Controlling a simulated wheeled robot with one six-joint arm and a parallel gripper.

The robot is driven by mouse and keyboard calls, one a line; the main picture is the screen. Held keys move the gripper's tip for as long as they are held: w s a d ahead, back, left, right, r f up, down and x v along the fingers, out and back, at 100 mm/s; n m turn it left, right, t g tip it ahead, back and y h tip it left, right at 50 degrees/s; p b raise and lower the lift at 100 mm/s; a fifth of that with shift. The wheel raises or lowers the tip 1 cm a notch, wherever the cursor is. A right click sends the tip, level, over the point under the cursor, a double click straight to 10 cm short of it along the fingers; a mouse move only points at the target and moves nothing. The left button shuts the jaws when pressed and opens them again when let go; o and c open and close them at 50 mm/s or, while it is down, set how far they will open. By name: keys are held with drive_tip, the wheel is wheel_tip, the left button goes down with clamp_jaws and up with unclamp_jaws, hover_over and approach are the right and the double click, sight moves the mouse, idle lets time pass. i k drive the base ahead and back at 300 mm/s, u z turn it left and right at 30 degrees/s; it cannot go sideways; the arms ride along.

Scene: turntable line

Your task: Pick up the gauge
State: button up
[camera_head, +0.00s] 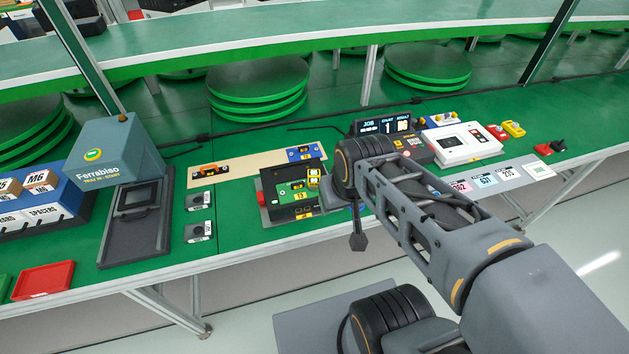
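No object in view is plainly marked as the gauge. An orange piece (208,169) and a blue piece (300,153) lie at opposite ends of a beige board (250,166) on the green bench; I cannot tell whether either is the gauge. My gripper (357,240) hangs at the end of my arm, near the bench's front edge. It is right of a black fixture (280,213) holding a green plate with a yellow part (313,177). My wrist hides much of the gripper, and I see nothing held in it. Whether its fingers are open or shut does not show.
A Ferrabiso machine (120,155) stands at left, with two small grey boxes (200,200) beside it. A red tray (43,280) lies at front left. A display (383,126) and white device (463,143) stand at right. Numbered cards (488,180) lie near the front edge.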

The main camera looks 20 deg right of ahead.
sight(313, 175)
drive_tip(key=k, duration=0.5)
drive_tip(key=u, duration=1.8)
drive_tip(key=i, duration=1.3)
drive_tip(key=z, duration=2.15)
